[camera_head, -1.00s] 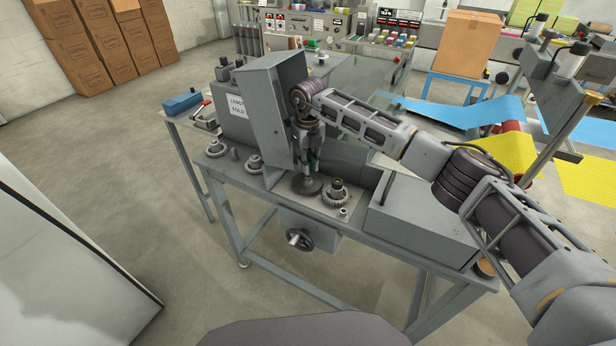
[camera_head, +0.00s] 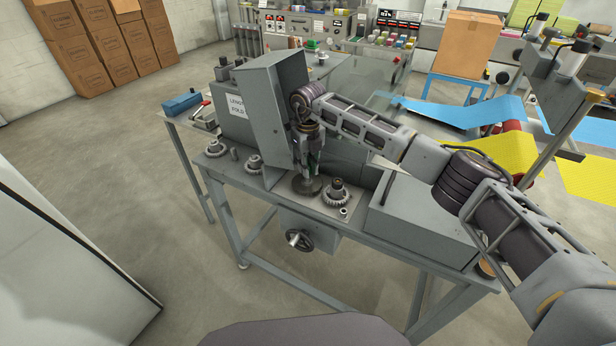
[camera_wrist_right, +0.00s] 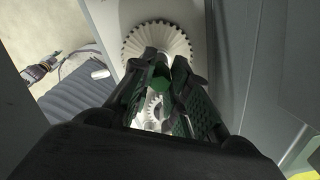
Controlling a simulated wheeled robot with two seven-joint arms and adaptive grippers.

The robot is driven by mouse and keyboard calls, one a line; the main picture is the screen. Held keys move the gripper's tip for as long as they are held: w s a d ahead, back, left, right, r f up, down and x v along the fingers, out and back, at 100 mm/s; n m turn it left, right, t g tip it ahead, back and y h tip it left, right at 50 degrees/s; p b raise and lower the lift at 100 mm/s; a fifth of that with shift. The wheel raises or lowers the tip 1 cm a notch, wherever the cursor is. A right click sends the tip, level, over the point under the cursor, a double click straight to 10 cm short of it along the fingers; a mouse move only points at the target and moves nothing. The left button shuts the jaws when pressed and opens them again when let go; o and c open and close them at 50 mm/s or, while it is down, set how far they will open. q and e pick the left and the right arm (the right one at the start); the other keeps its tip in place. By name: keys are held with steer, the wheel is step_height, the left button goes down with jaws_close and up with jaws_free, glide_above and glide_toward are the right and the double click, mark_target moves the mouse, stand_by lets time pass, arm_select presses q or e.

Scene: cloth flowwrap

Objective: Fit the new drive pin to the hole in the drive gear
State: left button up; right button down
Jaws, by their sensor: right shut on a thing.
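My right gripper (camera_head: 312,168) points down over the front of the grey machine. Most of that piece is hidden by the fingers. I cannot tell which is the drive gear, and no hole is visible.
A tall grey housing (camera_head: 262,105) stands close left of the gripper, and a grey box (camera_head: 420,222) stands to the right. A handwheel (camera_head: 299,240) hangs below the bench.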

arm_select(q)
steer(key=shift+d+f, duration=0.2)
steer(key=shift+f, duration=0.1)
arm_select(e)
steer(key=shift+f, duration=0.5)
stand_by(0.9)
steer(key=c, duration=1.3)
jaws_free()
steer(key=shift+w+r, duration=0.1)
steer(key=shift+r, duration=0.45)
arm_select(q)
steer(key=shift+w+a, duration=0.25)
steer(key=shift+a, duration=0.35)
arm_select(e)
steer(key=shift+r, duration=3.45)
arm_select(q)
steer(key=shift+a+r, duration=0.1)
steer(key=shift+r, duration=0.25)
arm_select(e)
steer(key=shift+r, duration=0.3)
